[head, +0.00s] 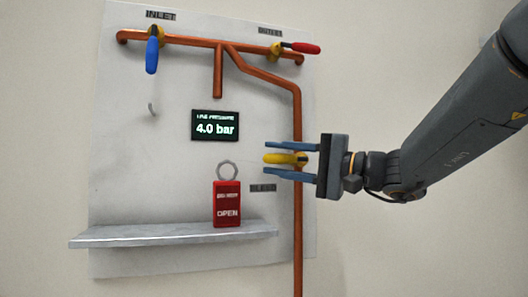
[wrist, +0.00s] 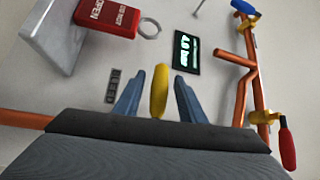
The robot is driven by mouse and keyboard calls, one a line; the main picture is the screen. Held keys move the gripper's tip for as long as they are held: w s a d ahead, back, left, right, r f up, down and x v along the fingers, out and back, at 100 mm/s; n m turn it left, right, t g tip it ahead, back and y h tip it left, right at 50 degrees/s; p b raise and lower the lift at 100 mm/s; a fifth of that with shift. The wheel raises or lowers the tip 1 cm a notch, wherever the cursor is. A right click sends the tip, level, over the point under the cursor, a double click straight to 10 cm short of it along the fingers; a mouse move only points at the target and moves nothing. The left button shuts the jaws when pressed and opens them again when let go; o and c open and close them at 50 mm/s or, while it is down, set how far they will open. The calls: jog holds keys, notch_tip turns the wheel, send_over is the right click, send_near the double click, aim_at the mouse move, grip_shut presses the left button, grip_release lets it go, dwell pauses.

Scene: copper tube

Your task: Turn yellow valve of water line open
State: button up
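The yellow valve handle (head: 283,159) sits on the vertical copper pipe at the right of the white panel. It lies about level, crosswise to the pipe, and points left in the head view. My gripper (head: 278,160) is open, with one blue-grey finger above the handle and one below it. In the wrist view the yellow handle (wrist: 160,90) stands between the two fingers (wrist: 158,98), with a visible gap on each side. The valve body is mostly hidden behind my gripper.
A blue valve handle (head: 152,55) hangs down at upper left, and a red one (head: 304,48) points right. A display (head: 215,125) reads 4.0 bar. A small hook (head: 152,110) is bare.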

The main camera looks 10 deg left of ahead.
jog(key=p+x, duration=0.1)
jog(key=x, duration=0.3)
jog(key=shift+s, duration=0.1)
grip_shut()
